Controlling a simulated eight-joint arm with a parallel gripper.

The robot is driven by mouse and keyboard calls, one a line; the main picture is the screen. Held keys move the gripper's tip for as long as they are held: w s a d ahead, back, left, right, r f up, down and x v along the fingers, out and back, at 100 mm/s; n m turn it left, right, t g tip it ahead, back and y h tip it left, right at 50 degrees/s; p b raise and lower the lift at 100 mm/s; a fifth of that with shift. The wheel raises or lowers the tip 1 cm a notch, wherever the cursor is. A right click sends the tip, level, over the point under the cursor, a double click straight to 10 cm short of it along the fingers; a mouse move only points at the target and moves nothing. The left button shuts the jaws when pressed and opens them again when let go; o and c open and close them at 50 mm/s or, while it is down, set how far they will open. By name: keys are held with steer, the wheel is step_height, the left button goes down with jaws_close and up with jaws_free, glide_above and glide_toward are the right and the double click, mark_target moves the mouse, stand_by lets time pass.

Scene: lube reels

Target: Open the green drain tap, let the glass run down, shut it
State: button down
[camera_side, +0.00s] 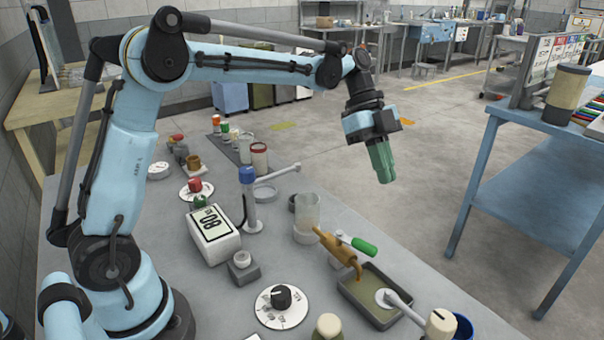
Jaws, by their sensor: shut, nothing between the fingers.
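The drain tap has a brass body (338,250) that slopes down to a bent spout above a dark tray (351,299). Its green handle (363,245) sticks out to the right on a pale stem; I cannot tell whether the tap is open or shut. The glass (307,211) stands upright behind the tap on a pale base. Its fill level is not clear. My gripper (384,178), with a green end, hangs in the air well above and behind the tap, pointing down. It is shut and empty, touching nothing.
A blue-topped post (248,200) with a side arm stands left of the glass. A white display box (213,234) and a black dial (282,298) are further left. A cream-headed lever (440,322) reaches over the tray's right side. The air around my gripper is clear.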

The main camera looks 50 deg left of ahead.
steer(key=shift+w+a+r, duration=0.1)
steer(key=shift+w+r, duration=0.35)
steer(key=shift+r, duration=0.25)
steer(key=shift+w+a+r, duration=0.1)
steer(key=shift+w+r, duration=0.35)
steer(key=shift+r, duration=0.25)
